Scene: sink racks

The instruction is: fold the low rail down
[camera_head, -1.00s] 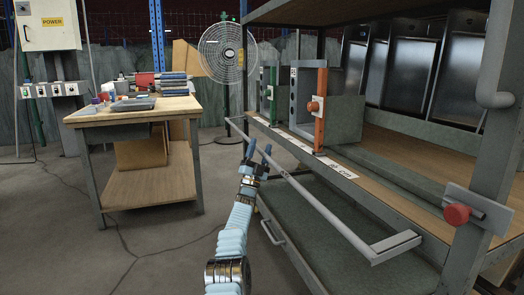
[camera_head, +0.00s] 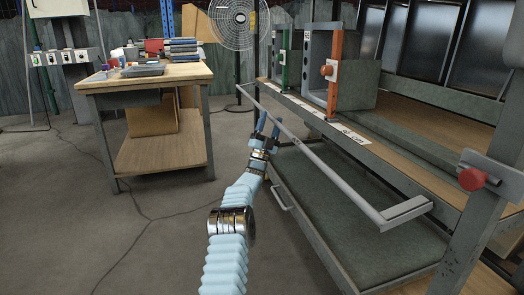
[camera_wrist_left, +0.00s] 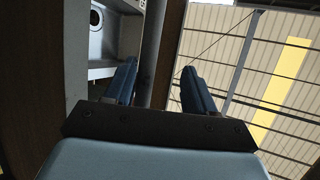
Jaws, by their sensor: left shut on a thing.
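The low rail (camera_head: 325,170) is a thin grey bar that runs along the front of the rack, standing out from it and below the shelf edge. A flat grey end arm (camera_head: 405,211) joins its near end to the rack. My left gripper (camera_head: 269,125) is shut on the rail toward its far half, with blue fingers on either side of the bar. In the left wrist view the rail (camera_wrist_left: 156,50) passes between the two fingers. My right gripper is not in view.
The rack's lower shelf (camera_head: 350,215) lies below the rail. A red knob (camera_head: 471,179) sits on the near post. Green (camera_head: 284,68) and orange (camera_head: 335,70) uprights stand on the upper shelf. A workbench (camera_head: 150,82) and a fan (camera_head: 238,22) stand behind.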

